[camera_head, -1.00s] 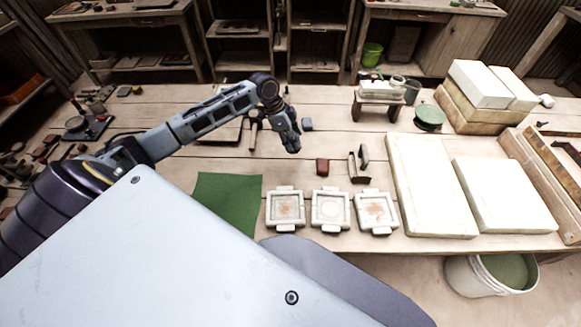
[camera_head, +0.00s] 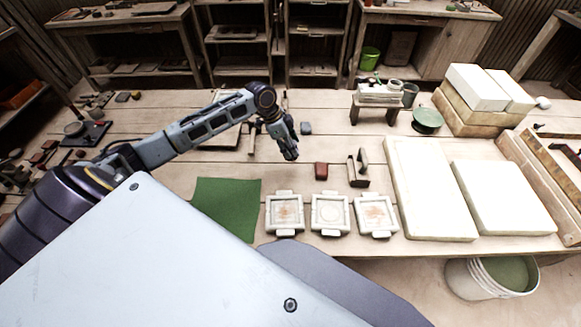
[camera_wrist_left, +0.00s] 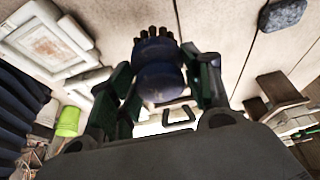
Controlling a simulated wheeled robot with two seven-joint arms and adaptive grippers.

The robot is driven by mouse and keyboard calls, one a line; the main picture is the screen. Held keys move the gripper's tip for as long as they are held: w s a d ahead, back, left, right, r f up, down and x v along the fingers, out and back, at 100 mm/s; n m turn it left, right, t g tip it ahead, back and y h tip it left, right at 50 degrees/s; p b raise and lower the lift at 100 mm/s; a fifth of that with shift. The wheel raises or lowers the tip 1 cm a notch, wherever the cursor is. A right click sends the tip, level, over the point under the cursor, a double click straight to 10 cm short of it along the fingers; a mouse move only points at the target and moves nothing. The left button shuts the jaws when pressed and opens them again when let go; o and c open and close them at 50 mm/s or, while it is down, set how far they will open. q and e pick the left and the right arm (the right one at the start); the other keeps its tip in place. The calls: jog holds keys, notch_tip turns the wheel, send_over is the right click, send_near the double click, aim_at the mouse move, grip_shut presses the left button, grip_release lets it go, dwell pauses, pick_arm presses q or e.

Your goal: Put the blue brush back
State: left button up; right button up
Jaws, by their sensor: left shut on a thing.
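My left gripper (camera_head: 289,153) hangs over the middle of the table, left of and behind the small red block. In the left wrist view the left gripper (camera_wrist_left: 158,85) is shut on the blue brush (camera_wrist_left: 158,68). The brush is a rounded dark blue body with dark stubby tips at its far end, between the two fingers. In the head view I cannot make the brush out from the gripper. My right gripper is not in view.
A red block (camera_head: 321,171) and a brown bracket (camera_head: 358,172) stand near the gripper. Three framed tiles (camera_head: 330,212) and a green mat (camera_head: 228,208) lie in front. A small bench (camera_head: 383,104) stands behind, right. A grey-blue block (camera_head: 306,128) lies close by. White slabs (camera_head: 430,190) fill the right.

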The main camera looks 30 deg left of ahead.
pick_arm(q)
notch_tip(320, 180, down, 4)
jog(key=shift+f, duration=2.65)
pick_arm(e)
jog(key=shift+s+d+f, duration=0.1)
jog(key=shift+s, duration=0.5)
